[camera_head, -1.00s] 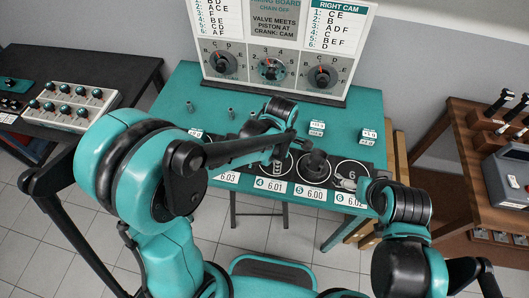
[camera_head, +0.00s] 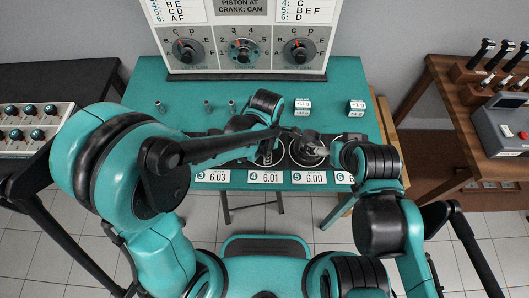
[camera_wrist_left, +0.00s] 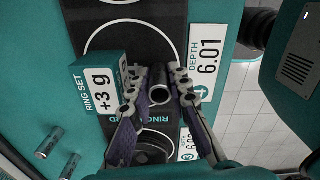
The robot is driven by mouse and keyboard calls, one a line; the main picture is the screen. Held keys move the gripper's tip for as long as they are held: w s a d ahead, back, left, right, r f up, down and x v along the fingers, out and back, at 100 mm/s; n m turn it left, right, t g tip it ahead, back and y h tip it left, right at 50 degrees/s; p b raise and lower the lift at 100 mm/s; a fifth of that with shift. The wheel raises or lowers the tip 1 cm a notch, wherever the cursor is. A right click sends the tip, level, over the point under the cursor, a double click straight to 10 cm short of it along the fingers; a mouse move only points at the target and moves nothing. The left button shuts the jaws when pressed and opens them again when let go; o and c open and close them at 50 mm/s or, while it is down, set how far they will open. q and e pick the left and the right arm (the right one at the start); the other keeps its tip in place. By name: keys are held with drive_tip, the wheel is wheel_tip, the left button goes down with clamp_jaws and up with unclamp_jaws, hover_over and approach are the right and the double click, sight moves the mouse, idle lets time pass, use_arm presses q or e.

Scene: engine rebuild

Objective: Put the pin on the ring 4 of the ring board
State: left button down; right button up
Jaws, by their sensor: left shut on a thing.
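My left gripper (camera_wrist_left: 162,88) is shut on a dark, tube-like pin (camera_wrist_left: 160,94), seen nearly end-on between its fingers in the left wrist view. They are over the black ring board (camera_wrist_left: 172,14), beside the depth card 6.01 of ring 4 (camera_wrist_left: 207,62). The outline of ring 4 (camera_wrist_left: 88,43) is partly hidden by a teal ring-set box marked +3 g; the height of the pin above the board cannot be told. In the head view, my left gripper (camera_head: 267,152) is small and dark over ring 4. My right gripper (camera_head: 335,152) is by ring 6, its fingers unclear.
A dark round part (camera_head: 308,150) stands on ring 5. Three small metal cylinders (camera_head: 208,105) stand on the teal table (camera_head: 185,80), left of the small weight boxes (camera_head: 302,107). A dial board (camera_head: 243,72) stands at the back.

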use_arm(q)
drive_tip(key=shift+f, duration=0.2)
drive_tip(key=c, duration=1.7)
unclamp_jaws()
drive_tip(key=shift+w+a, duration=0.2)
drive_tip(key=shift+a, duration=0.05)
drive_tip(key=shift+s+d, duration=0.1)
drive_tip(key=shift+r, duration=0.1)
